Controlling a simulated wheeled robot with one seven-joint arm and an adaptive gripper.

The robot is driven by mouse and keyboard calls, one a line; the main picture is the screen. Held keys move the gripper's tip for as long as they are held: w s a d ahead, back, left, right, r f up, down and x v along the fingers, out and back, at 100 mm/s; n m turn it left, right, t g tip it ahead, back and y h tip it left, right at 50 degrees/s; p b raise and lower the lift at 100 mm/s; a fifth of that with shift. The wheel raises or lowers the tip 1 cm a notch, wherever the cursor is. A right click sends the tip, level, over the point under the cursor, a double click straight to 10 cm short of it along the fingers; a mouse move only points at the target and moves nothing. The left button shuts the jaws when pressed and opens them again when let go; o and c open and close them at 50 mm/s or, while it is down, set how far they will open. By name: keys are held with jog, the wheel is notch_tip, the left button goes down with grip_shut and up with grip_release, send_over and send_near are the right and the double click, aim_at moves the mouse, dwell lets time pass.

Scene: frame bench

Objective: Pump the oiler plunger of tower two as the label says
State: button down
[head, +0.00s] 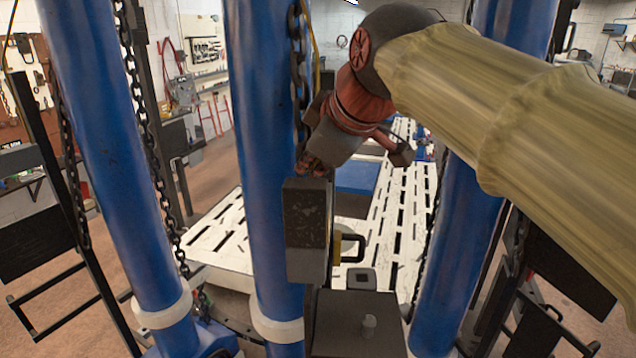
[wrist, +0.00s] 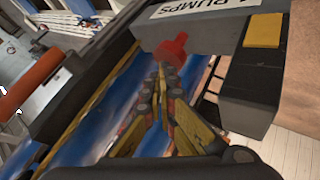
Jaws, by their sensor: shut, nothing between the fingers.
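The oiler's red plunger knob (wrist: 172,48) shows in the wrist view, beside a grey box (wrist: 205,32) with a white label (wrist: 205,7). The label reads "PUMPS"; the character before it is cut off by the frame edge. My gripper (wrist: 166,72) is shut and empty, its fingertips right at the knob; I cannot tell whether they touch it. In the head view my gripper (head: 313,166) is just above a dark box (head: 306,215) on the middle blue tower (head: 262,130). The knob and the label cannot be made out there.
Other blue towers stand at left (head: 118,150) and right (head: 455,250), with hanging chains (head: 140,100) beside them. A white slotted frame bench (head: 225,235) lies behind. In the wrist view a yellow patch (wrist: 263,30) and a dark block (wrist: 250,92) are right of the knob.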

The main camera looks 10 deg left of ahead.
jog(key=shift+f+b, duration=0.4)
jog(key=shift+f, duration=0.2)
dwell(0.3)
jog(key=shift+r, duration=0.1)
jog(key=shift+r+p, duration=0.95)
jog(key=shift+r, duration=0.2)
notch_tip(320, 180, up, 5)
jog(key=p, duration=0.4)
jog(key=shift+r, duration=0.1)
dwell(0.4)
